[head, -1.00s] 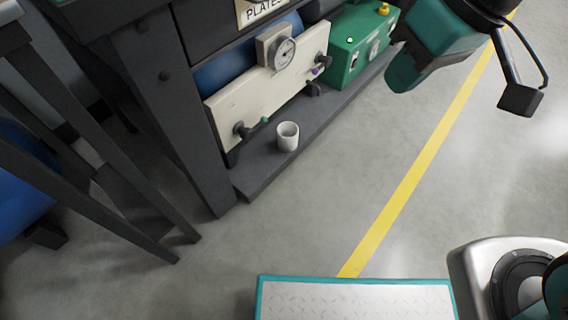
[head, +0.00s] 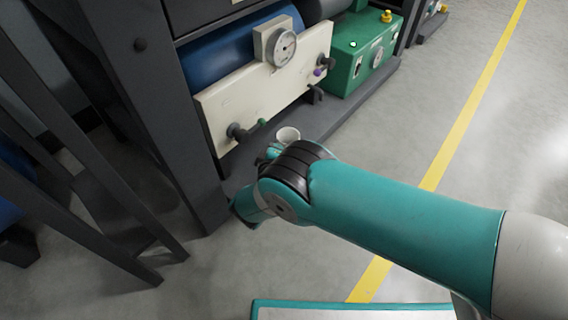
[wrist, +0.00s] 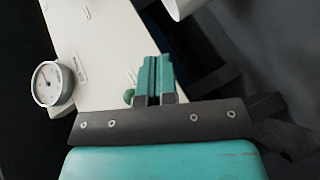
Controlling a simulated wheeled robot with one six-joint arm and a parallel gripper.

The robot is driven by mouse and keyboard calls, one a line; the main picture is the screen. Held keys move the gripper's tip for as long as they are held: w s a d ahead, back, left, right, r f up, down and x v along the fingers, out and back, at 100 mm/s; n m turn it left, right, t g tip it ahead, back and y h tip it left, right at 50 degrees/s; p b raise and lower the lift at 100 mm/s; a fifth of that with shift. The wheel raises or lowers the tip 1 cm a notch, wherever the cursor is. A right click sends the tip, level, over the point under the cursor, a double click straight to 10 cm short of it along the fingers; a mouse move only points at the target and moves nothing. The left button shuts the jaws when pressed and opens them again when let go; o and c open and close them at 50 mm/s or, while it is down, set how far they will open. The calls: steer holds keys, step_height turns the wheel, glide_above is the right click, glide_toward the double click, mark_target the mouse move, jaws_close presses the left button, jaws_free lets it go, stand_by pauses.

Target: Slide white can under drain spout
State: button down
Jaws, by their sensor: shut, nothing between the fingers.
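The white can (head: 288,134) stands upright on the dark ledge, in front of the cream panel; my arm hides its lower part in the head view. In the wrist view, part of the can (wrist: 184,7) shows at the top edge, apart from my fingers. A dark spout with a green knob (head: 240,132) projects from the panel's lower left, left of the can. Another dark fitting (head: 315,93), below a purple knob, is at the panel's right. My gripper (wrist: 156,62) is shut and empty beside the panel and green knob (wrist: 129,97); my arm mostly hides it in the head view.
The cream panel (head: 270,90) carries a round gauge (head: 281,47). A green box (head: 358,52) stands on the ledge (head: 350,112) to the right. A dark cabinet post (head: 165,110) rises at the left. Open floor with a yellow line (head: 465,105) lies to the right.

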steer(key=s+d+f+n+t+y+b, duration=0.1)
steer(key=s+f+n+t+y+b, duration=0.2)
steer(key=s+f+n, duration=0.45)
steer(key=shift+m+y, duration=0.4)
steer(key=shift+m, duration=0.45)
steer(key=w+b, duration=0.1)
steer(key=w, duration=0.2)
steer(key=w+a+f+b, duration=0.1)
steer(key=w+b, duration=0.1)
steer(key=w, duration=0.1)
steer(key=w+f+b, duration=0.1)
steer(key=w+b, duration=0.1)
steer(key=w, duration=0.1)
steer(key=shift+w+a+f, duration=0.15)
steer(key=shift+w+f, duration=0.05)
steer(key=shift+w, duration=0.05)
steer(key=shift+w+d+r, duration=0.1)
steer(key=shift+w+d, duration=0.65)
steer(key=shift+w, duration=0.1)
steer(key=shift+w+d+r+b, duration=0.1)
steer(key=shift+w+d+b, duration=0.3)
steer(key=shift+w, duration=0.1)
steer(key=shift+r, duration=0.1)
